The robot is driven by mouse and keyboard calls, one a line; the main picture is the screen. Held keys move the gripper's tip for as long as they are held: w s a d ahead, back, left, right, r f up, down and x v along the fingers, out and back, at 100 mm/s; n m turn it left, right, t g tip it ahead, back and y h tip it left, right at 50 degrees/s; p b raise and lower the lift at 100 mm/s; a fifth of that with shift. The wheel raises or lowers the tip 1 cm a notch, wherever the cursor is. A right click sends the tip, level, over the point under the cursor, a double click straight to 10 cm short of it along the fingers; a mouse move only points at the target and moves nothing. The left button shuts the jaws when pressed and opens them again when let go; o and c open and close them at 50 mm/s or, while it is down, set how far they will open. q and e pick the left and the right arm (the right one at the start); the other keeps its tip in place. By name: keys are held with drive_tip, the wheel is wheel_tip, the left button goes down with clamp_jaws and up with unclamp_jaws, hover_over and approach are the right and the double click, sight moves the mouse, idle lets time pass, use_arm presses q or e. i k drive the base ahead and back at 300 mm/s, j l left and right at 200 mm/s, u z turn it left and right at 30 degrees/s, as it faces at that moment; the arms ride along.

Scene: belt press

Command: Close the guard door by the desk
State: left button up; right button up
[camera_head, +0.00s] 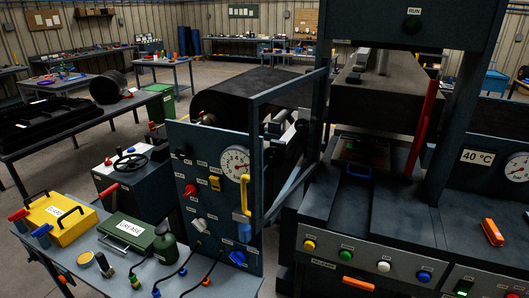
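The guard door (254,150) is a dark, open-framed panel left of the press post (322,110). It stands swung out at an angle from the press, so it is open. A yellow upright handle (244,190) shows by its left edge, in front of the control panel; I cannot tell whether it is fixed to the door. The desk (205,285) is at the lower left, close to the door's outer side. Neither of my grippers is in view.
A control panel (180,220) with a gauge (235,163) rises behind the desk. On the desk are a yellow LUBE box (75,228), a green GREASE box (118,240) and cables. The press front has several buttons (384,266). A red bar (422,128) leans at the right.

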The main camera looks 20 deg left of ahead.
sight(256, 101)
drive_tip(key=j+z, duration=0.15)
drive_tip(key=j, duration=0.25)
drive_tip(key=k+j+z, duration=0.1)
drive_tip(key=j, duration=0.3)
drive_tip(key=k+j+z, duration=0.15)
drive_tip(key=j, duration=0.25)
drive_tip(key=j+z, duration=0.1)
drive_tip(key=j, duration=0.3)
drive_tip(key=k+j+z, duration=0.15)
drive_tip(key=j, duration=0.25)
drive_tip(key=k+j+z, duration=0.1)
drive_tip(key=j, duration=0.25)
drive_tip(key=i+j+z, duration=0.1)
drive_tip(key=j, duration=0.9)
drive_tip(key=i+z, duration=0.05)
drive_tip(key=i, duration=0.05)
